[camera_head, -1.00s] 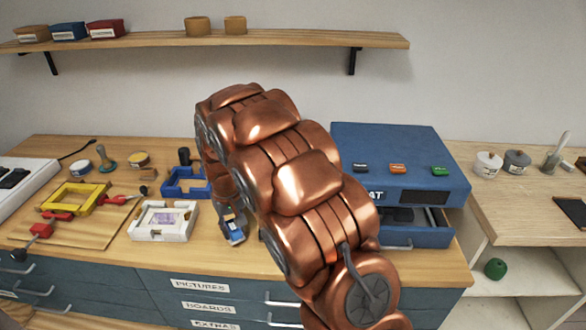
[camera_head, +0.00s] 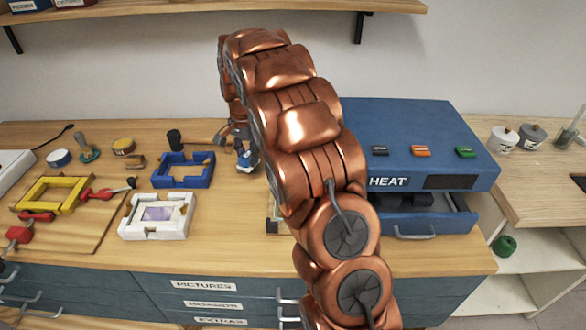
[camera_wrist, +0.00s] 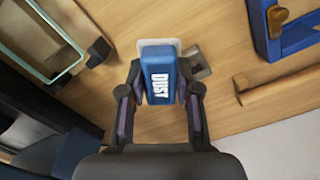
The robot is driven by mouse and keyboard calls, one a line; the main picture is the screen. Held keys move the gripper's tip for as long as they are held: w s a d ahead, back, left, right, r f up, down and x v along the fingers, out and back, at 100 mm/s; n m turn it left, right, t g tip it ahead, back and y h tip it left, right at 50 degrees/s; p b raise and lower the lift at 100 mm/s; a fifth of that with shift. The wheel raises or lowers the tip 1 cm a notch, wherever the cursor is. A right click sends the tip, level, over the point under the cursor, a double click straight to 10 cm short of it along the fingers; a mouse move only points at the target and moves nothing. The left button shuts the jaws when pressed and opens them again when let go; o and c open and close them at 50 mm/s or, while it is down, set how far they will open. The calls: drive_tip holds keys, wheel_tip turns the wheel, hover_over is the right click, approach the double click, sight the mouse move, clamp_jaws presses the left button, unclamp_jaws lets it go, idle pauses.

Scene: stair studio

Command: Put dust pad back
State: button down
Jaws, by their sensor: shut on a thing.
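The dust pad (camera_wrist: 159,82) is a blue block with the white word DUST and a pale face at its far end. My gripper (camera_wrist: 160,95) is shut on it, one finger on each side. In the head view the pad (camera_head: 246,161) shows as a small blue piece below my gripper (camera_head: 241,142), over the back part of the worktop, right of the blue frame. My arm hides much of this area. In the wrist view a small grey plate (camera_wrist: 203,66) lies on the wood beside the pad's far end. I cannot tell whether the pad touches the worktop.
The blue frame (camera_head: 168,178), a white frame with a picture (camera_head: 157,229) and a yellow frame (camera_head: 48,194) lie left. The blue HEAT box (camera_head: 415,150) with its open drawer (camera_head: 430,221) stands right. A wooden piece (camera_wrist: 275,83) lies near my gripper.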

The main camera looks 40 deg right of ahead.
drive_tip(key=s+d+r+m+b, duration=0.1)
drive_tip(key=d+r+m, duration=0.1)
drive_tip(key=d+m, duration=0.45)
drive_tip(key=s+d+r+m+b, duration=0.1)
drive_tip(key=d+r+m, duration=0.1)
drive_tip(key=d+m, duration=0.5)
drive_tip(key=shift+n, duration=0.65)
drive_tip(key=f+p, duration=0.1)
drive_tip(key=f, duration=0.2)
drive_tip(key=f+p, duration=0.1)
drive_tip(key=f, duration=0.2)
drive_tip(key=d+f+p, duration=0.1)
drive_tip(key=f, duration=0.2)
drive_tip(key=shift+f, duration=0.6)
drive_tip(key=shift+f, duration=0.2)
drive_tip(key=c, duration=0.8)
unclamp_jaws()
drive_tip(key=shift+r, duration=0.1)
